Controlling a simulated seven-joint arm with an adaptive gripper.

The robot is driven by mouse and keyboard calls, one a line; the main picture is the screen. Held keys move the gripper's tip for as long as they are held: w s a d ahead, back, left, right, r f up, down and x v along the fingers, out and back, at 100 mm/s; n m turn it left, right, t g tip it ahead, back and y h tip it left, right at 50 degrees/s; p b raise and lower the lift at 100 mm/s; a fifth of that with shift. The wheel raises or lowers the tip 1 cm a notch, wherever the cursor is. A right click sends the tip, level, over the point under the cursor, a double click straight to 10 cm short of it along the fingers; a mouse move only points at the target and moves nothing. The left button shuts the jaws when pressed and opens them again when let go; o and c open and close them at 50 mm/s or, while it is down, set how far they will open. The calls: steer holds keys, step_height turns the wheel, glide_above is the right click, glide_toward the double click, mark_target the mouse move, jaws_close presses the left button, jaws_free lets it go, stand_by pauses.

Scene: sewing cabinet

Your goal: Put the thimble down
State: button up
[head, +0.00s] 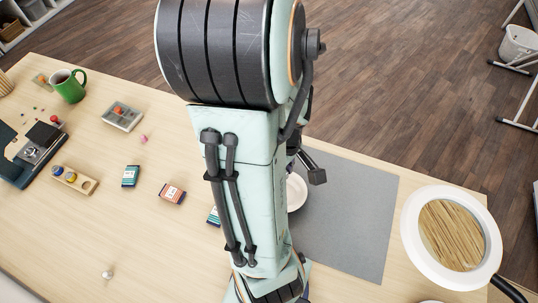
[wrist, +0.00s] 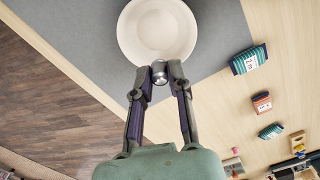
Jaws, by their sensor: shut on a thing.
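In the wrist view the thimble (wrist: 160,77) is a small silvery metal piece between the fingertips of my gripper (wrist: 159,70). The gripper is shut on it. It is held over the near edge of a round cream dish (wrist: 157,18). Whether the thimble touches the dish cannot be told. In the head view my arm hides the thimble and most of the gripper; one dark finger part shows at the arm's right. The dish (head: 297,192) shows only partly there, on a grey mat (head: 355,215).
Several small labelled boxes, one teal (head: 131,176) and one orange (head: 172,194), stand left of my arm. A green mug (head: 68,86) is at the far left. A white-rimmed round container (head: 413,225) stands on the right. The mat's right part is clear.

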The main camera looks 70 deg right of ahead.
steer(key=shift+s+d, duration=0.15)
steer(key=shift+s, duration=0.05)
step_height(320, 180, down, 11)
steer(key=shift+r, duration=0.15)
stand_by(0.3)
steer(key=o, duration=0.7)
steer(key=shift+o, duration=0.2)
step_height(320, 180, up, 7)
stand_by(0.5)
